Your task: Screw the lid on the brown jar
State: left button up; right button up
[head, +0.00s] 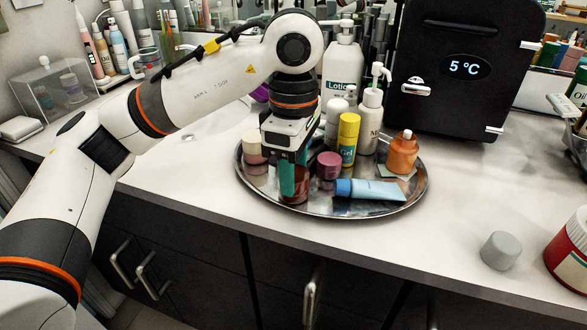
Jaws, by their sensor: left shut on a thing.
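The brown jar (297,197) is a small reddish-brown jar standing at the front left of the round metal tray (374,212). My left gripper (288,180) reaches down from above with teal fingers and is shut on the jar. The fingers and gripper body hide much of the jar, including its top, so I cannot tell whether a lid is on it. A grey cap-like lid (501,251) sits on the bare counter at the right, well apart from the tray.
Beside the jar stand a mauve jar (328,164), a cream-lidded jar (253,153), a yellow Gel tube (348,139) and a lying blue tube (371,191). An orange bottle (402,154) and pump bottles crowd the tray. A black cooler (462,70) stands behind. The right front counter is mostly clear.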

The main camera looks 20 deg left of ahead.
pick_arm(q)
jog(key=shift+f+m, duration=0.1)
jog(key=shift+m, duration=0.2)
jog(key=m, duration=0.3)
jog(key=shift+m, duration=0.7)
jog(key=m, duration=0.2)
jog(key=shift+m, duration=1.3)
